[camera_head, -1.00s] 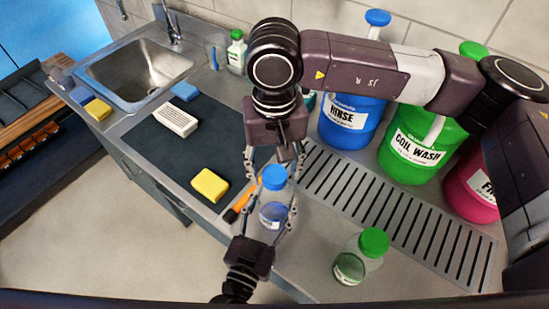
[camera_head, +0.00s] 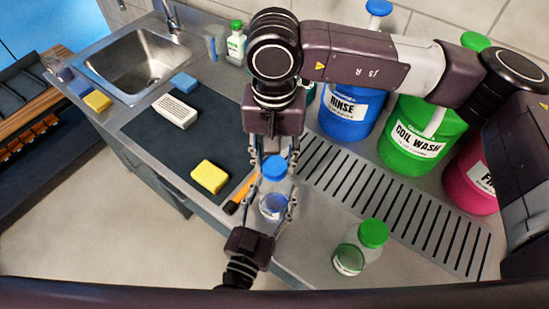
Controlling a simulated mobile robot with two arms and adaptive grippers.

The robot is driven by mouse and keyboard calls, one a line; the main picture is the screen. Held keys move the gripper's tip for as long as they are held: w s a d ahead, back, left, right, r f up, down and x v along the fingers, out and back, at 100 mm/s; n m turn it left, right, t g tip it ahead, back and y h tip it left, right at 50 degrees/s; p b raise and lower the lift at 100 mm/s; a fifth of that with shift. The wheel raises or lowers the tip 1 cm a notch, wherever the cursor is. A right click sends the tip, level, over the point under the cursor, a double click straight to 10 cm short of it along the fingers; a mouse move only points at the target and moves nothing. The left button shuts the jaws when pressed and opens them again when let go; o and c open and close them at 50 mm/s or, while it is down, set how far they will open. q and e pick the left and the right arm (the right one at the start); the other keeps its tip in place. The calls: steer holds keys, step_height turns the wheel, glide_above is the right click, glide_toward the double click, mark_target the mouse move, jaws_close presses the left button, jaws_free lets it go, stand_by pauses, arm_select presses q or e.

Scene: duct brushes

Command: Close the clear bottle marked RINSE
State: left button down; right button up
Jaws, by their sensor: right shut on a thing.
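A clear bottle (camera_head: 272,204) with blue liquid and a small label stands on the grey counter; the label is too small to read. A blue cap (camera_head: 273,168) sits at its top; I cannot tell how tightly. My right gripper (camera_head: 274,164) comes down from above and is shut on the blue cap. My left gripper (camera_head: 273,206) reaches up from the near edge, its fingers on both sides of the bottle's body, shut on it.
A green-capped bottle (camera_head: 361,248) stands to the right. Large RINSE (camera_head: 345,117) and COIL WASH (camera_head: 412,147) jugs and a pink jug (camera_head: 472,184) stand behind the slotted drain (camera_head: 395,205). A yellow sponge (camera_head: 210,177) and an orange-handled tool (camera_head: 241,194) lie left of the bottle.

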steer(key=m, duration=0.7)
steer(key=shift+m, duration=0.4)
steer(key=m, duration=0.3)
steer(key=shift+m, duration=0.4)
steer(key=m, duration=0.3)
steer(key=shift+m, duration=0.3)
steer(key=m, duration=0.5)
steer(key=shift+m, duration=0.3)
steer(key=m, duration=0.3)
steer(key=shift+m, duration=0.4)
steer(key=m, duration=0.3)
steer(key=shift+f+m, duration=0.1)
steer(key=shift+m, duration=0.2)
steer(key=o, duration=1.3)
steer(key=shift+o, duration=0.2)
